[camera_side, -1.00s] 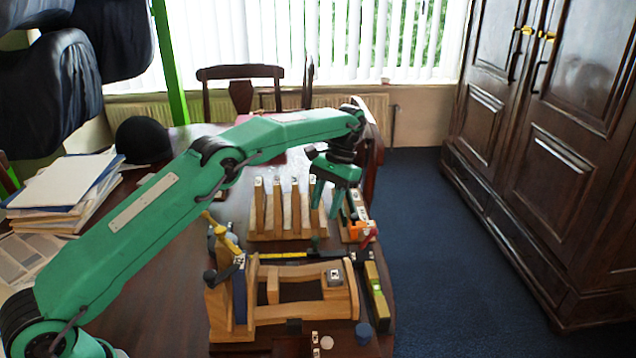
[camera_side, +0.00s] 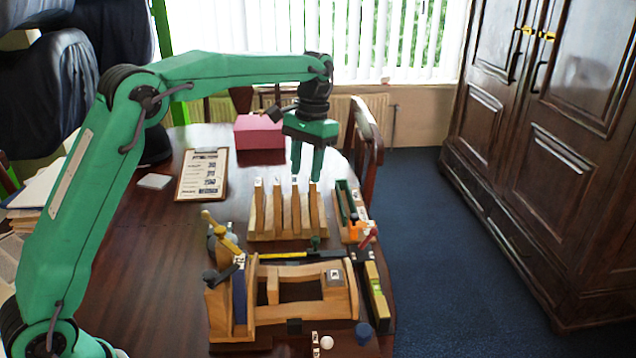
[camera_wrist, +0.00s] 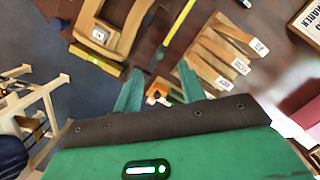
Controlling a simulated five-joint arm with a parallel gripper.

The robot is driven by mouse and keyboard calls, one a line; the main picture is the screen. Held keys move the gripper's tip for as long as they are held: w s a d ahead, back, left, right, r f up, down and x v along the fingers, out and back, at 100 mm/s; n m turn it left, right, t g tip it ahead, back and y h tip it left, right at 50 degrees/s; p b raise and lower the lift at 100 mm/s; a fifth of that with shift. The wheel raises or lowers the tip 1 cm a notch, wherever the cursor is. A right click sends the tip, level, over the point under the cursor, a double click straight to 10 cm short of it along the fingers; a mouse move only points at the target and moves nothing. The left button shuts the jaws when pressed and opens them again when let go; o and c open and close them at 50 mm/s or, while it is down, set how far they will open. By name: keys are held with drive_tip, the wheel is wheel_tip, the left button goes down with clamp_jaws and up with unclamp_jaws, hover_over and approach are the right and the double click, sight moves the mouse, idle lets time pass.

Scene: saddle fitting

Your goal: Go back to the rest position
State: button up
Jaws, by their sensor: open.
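My gripper (camera_side: 307,172) is open and empty, with its two green fingers pointing down. It hangs above the back of the wooden rack of upright slats (camera_side: 268,236) in the side view, apart from it. In the wrist view my gripper (camera_wrist: 155,85) shows both fingers spread with nothing held between them. The slatted rack, with white labels on its slat ends, shows right of the fingers there (camera_wrist: 222,55).
A wooden saddle fixture (camera_side: 232,335) stands at the table's front, with clamps and a yellow level (camera_side: 376,290) beside it. A green-lined tray (camera_side: 342,198) holds small parts. A pink box (camera_side: 259,132) and a clipboard (camera_side: 202,175) lie behind. The table's left middle is clear.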

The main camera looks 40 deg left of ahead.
drive_tip(key=s+r+t, duration=0.2)
drive_tip(key=s+r, duration=0.4)
drive_tip(key=s, duration=0.2)
drive_tip(key=s+a+f+t, duration=0.1)
drive_tip(key=s+f+t, duration=0.1)
drive_tip(key=s, duration=0.9)
drive_tip(key=s+a+f+t, duration=0.1)
drive_tip(key=s+f+t, duration=0.1)
drive_tip(key=s, duration=0.9)
drive_tip(key=shift+a+t, duration=0.15)
drive_tip(key=shift+t, duration=0.55)
